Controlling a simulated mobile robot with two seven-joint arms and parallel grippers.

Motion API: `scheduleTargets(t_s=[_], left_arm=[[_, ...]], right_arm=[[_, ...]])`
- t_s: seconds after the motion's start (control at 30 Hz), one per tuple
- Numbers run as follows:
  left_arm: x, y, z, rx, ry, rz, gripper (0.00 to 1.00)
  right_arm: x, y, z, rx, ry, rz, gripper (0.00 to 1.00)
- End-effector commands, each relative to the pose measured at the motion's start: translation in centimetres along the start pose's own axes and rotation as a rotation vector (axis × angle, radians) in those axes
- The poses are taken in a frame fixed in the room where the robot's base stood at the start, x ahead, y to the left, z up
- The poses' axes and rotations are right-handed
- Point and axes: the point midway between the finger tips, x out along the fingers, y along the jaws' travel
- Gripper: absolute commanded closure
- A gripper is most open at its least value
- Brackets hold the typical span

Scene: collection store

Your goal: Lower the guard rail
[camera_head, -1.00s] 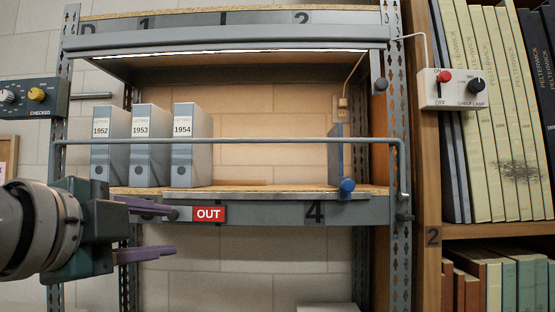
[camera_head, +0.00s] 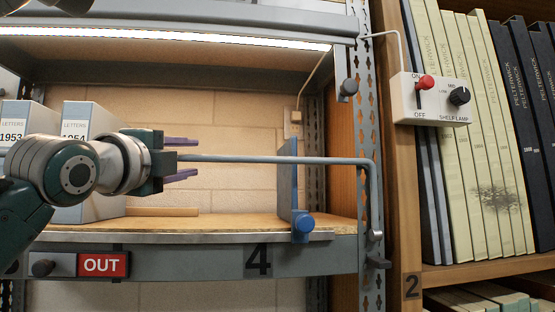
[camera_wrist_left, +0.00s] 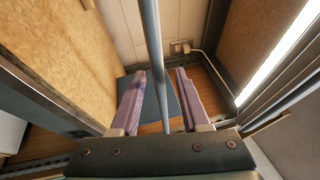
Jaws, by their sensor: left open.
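The guard rail (camera_head: 290,160) is a thin grey bar running level across the front of the shelf, bending down at its right end to the shelf edge. My left gripper (camera_head: 182,158) is open at the rail, with one purple finger above it and one below. In the left wrist view the rail (camera_wrist_left: 152,50) passes between the two spread fingers of my left gripper (camera_wrist_left: 158,90), with gaps on both sides. The rail's left part is hidden behind my arm. My right gripper is not in view.
Grey letter boxes (camera_head: 84,120) stand on the shelf behind my left arm. A lit lamp (camera_head: 170,37) hangs above. A switch box (camera_head: 430,100) and tall books (camera_head: 480,130) are further right.

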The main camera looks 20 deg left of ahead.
Motion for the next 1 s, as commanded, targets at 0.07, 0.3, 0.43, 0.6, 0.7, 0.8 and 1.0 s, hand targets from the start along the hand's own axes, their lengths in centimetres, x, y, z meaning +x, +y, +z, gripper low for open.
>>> scheduleTargets(t_s=[0.07,0.3,0.43,0.6,0.7,0.8,1.0], left_arm=[[0.13,0.0,-0.02,0.0,0.0,0.0,0.54],[0.11,0.01,-0.01,0.0,0.0,0.0,0.6],[0.1,0.02,-0.01,0.0,0.0,0.0,0.74],[0.09,0.02,0.0,0.0,0.0,0.0,0.93],[0.08,0.02,0.0,0.0,0.0,0.0,1.0],[0.08,0.02,0.01,0.0,0.0,0.0,1.0],[0.08,0.02,0.01,0.0,0.0,0.001,1.0]], right_arm=[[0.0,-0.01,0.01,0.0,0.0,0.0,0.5],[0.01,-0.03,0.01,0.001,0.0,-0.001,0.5],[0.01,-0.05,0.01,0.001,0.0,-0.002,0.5],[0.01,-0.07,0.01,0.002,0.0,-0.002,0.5],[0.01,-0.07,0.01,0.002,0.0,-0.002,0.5],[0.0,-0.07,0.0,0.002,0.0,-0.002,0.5],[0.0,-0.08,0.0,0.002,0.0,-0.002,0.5]])
